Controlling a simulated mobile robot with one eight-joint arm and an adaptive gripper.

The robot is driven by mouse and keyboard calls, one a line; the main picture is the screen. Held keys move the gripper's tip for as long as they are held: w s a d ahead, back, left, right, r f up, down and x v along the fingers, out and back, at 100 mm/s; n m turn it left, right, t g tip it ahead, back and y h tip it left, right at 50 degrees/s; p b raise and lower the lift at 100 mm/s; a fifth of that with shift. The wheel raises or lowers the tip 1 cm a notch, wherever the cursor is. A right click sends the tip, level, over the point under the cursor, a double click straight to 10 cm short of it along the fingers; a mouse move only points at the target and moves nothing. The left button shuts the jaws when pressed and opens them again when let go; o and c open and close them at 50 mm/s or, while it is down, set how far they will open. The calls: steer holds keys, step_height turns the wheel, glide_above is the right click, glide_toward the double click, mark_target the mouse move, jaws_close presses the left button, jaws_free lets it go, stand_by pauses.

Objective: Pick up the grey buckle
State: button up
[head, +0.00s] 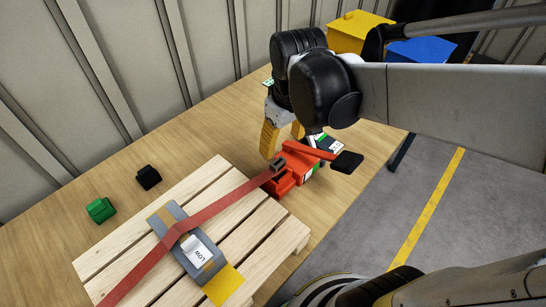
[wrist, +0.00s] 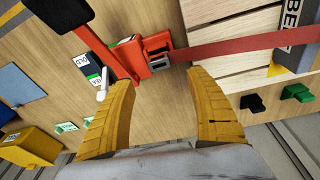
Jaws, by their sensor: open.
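The small grey buckle (head: 279,163) sits at the upper end of the red belt (head: 220,205), against the red press (head: 295,172). In the wrist view the buckle (wrist: 158,59) is beyond the fingertips, roughly centred between them, where the belt (wrist: 240,44) meets the press. My gripper (head: 284,143) has yellow fingers, spread apart and empty, just above the buckle in the head view. In the wrist view the gripper (wrist: 160,80) is open with bare table between the fingers. I cannot tell the exact gap to the buckle.
A green block (head: 101,210) and a black block (head: 148,177) lie left on the table. A yellow box (head: 355,32) and blue box (head: 422,50) are at the back.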

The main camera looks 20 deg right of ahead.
mark_target(277, 168)
steer(key=shift+w+f+n+g, duration=0.6)
steer(key=shift+w+f+g, duration=0.2)
steer(key=shift+w+f, duration=0.3)
steer(key=shift+w+f+g, duration=0.3)
steer(key=shift+f, duration=0.25)
step_height(277, 168, down, 11)
steer(key=b, duration=0.4)
steer(key=shift+r+b, duration=0.2)
steer(key=shift+b, duration=0.2)
jaws_close()
steer(key=shift+r, duration=0.1)
step_height(277, 168, up, 10)
steer(key=p, duration=0.4)
